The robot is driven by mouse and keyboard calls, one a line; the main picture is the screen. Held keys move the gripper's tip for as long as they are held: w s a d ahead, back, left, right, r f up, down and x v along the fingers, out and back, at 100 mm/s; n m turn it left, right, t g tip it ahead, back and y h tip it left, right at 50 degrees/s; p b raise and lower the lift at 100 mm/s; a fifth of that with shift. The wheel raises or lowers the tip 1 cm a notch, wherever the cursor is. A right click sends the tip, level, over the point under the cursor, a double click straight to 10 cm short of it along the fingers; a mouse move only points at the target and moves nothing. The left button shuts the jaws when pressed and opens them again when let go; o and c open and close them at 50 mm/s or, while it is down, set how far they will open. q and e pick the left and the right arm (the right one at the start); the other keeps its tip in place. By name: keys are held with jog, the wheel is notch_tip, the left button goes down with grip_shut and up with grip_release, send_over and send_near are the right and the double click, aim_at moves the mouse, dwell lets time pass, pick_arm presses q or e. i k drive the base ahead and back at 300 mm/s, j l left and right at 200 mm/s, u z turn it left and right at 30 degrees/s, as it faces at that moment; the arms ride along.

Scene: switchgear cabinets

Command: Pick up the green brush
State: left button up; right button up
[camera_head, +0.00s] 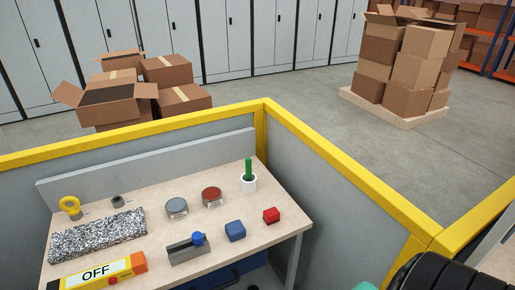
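The green brush (248,167) stands upright in a small white cup (249,184) near the back right corner of the table. Its green upper part sticks up above the rim. Its lower end is hidden inside the cup. Neither of my grippers shows in the head view, and nothing is touching the brush.
A yellow-topped partition (345,170) borders the table behind and right.

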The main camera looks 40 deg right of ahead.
aim_at(248, 161)
jog(key=z, duration=1.1)
